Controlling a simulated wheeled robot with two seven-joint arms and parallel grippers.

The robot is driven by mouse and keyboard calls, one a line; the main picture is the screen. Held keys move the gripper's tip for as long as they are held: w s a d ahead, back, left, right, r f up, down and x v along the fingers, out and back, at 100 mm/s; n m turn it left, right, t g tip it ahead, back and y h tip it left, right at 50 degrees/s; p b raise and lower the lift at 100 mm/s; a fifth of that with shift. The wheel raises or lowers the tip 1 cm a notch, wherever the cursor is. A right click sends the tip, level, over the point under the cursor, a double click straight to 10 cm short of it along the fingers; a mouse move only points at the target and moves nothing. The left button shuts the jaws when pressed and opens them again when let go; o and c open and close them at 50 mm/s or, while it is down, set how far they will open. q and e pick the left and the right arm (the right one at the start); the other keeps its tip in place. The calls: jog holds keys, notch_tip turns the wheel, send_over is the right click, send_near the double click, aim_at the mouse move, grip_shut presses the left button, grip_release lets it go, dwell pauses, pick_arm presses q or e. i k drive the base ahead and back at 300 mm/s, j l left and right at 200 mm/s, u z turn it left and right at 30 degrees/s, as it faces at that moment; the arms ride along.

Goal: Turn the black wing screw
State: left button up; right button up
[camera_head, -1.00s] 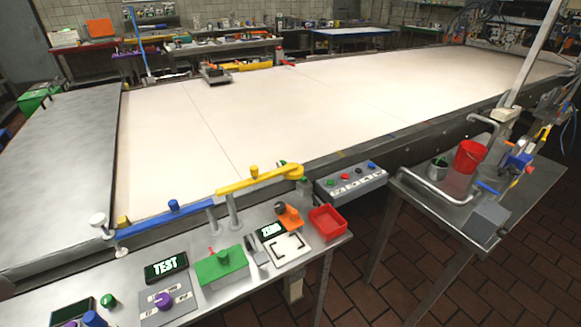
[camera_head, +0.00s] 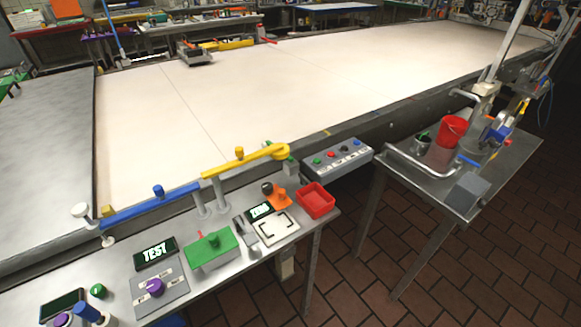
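I cannot clearly make out a black wing screw in the head view. A small black knob (camera_head: 267,187) sits by an orange block (camera_head: 279,200) on the near workbench, but I cannot tell whether it is a wing screw. A machine with blue, orange and dark parts (camera_head: 497,131) stands at the right; its small fittings are too small to tell apart. Neither of my grippers is in view.
The near metal workbench (camera_head: 222,275) carries a green box (camera_head: 212,252), a red tray (camera_head: 316,200) and displays. A long pale conveyor (camera_head: 290,95) lies behind it. A grey button box (camera_head: 337,157) stands beside a metal side table (camera_head: 425,178) with a red bucket (camera_head: 452,131). Tiled floor is open at lower right.

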aim_at(303, 182)
jog(key=i+l+u, duration=0.1)
jog(key=u, duration=0.25)
jog(key=l+u, duration=0.35)
jog(key=i+l+u, duration=0.1)
jog(key=u, duration=0.2)
jog(key=k+l, duration=0.05)
jog(key=l, duration=0.05)
